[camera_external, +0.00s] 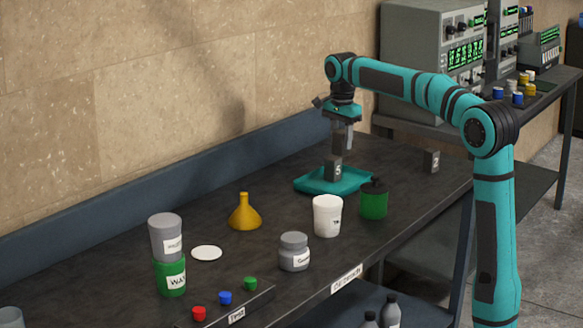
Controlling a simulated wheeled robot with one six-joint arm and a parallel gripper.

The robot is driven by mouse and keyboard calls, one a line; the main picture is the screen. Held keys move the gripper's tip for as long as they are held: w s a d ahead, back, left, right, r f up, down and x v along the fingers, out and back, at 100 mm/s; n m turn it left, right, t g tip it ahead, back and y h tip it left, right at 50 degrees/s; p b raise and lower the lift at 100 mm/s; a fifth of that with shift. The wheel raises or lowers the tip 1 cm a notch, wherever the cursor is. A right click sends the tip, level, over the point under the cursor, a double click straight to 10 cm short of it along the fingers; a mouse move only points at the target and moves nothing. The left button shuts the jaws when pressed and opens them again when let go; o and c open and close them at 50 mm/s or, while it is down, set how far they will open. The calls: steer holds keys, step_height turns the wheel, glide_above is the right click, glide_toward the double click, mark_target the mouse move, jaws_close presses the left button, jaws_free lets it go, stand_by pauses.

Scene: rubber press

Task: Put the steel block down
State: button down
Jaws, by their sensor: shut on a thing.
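A dark steel block marked 5 (334,171) is in my gripper (338,150), which points straight down and is shut on it. The block is over the teal tray (312,183) on the black bench; I cannot tell whether its bottom touches the tray. A second dark block marked 2 (431,161) stands on the bench to the right of the tray, apart from it.
A green bottle (373,200) and a white cup (327,216) stand in front of the tray. A yellow funnel (244,214), a grey jar (294,252) and a white disc (206,253) are to the left. Grey instruments (425,60) stand behind at right.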

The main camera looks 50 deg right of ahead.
steer(key=shift+w+a+n, duration=0.25)
steer(key=shift+a+n, duration=0.35)
steer(key=shift+a, duration=0.1)
steer(key=shift+a+f, duration=0.1)
steer(key=shift+f, duration=0.1)
glide_above(336, 188)
steer(key=shift+f, duration=4.75)
steer(key=shift+f, duration=0.1)
steer(key=c, duration=0.9)
jaws_free()
step_height(336, 188, up, 12)
steer(key=shift+r, duration=0.1)
